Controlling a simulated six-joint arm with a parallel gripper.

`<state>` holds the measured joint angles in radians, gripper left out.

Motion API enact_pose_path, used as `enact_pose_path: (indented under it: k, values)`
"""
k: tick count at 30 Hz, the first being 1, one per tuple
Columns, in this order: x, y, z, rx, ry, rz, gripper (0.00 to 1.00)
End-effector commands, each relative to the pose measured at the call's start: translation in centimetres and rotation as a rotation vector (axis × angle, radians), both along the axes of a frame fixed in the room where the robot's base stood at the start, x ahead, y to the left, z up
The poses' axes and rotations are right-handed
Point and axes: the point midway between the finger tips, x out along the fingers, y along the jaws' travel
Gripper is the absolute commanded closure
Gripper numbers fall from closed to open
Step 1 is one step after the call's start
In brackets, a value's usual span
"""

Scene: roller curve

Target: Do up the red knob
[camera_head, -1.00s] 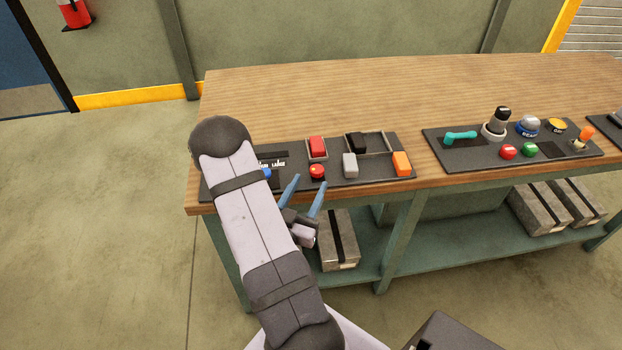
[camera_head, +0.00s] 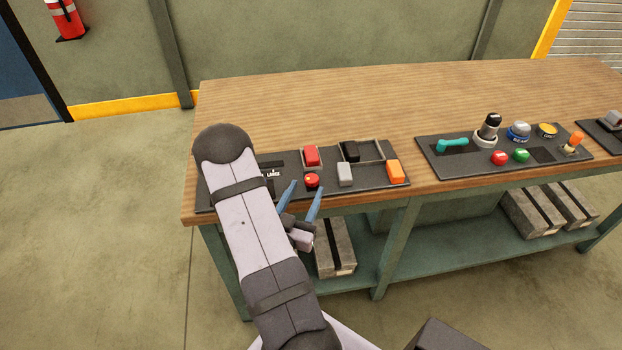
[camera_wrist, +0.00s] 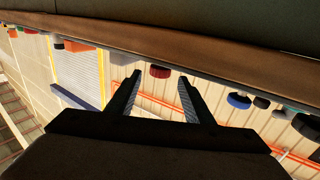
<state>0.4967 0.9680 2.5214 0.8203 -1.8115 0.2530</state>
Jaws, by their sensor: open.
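The red knob (camera_head: 312,180) is a small round knob on the dark left panel (camera_head: 372,183), near its front edge. In the wrist view a dark red ribbed knob (camera_wrist: 160,71) shows just beyond and between my fingertips. My gripper (camera_head: 305,189) is open and empty, with its two blue fingers pointing toward the knob from the bench's front side. The wrist view also shows the gripper (camera_wrist: 159,80) with a wide gap between its fingers. I see no contact with the knob. My arm hides the left end of the panel.
A red rocker switch (camera_head: 311,156) stands behind the knob, and a grey switch (camera_head: 344,174) and orange switch (camera_head: 396,172) lie to its right. A blue control (camera_wrist: 238,100) sits beside the gripper in the wrist view. The wooden bench top (camera_head: 400,95) behind is clear.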

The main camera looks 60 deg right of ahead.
Motion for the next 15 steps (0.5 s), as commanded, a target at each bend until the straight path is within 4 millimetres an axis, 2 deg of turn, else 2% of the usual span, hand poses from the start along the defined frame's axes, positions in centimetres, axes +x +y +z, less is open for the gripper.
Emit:
enact_pose_path:
  k: [7,15]
  values:
    - [0.8,-3.3,0.3,-0.003,-0.001,-0.004,0.53]
    - [1.5,-5.2,0.1,-0.001,0.001,-0.001,0.53]
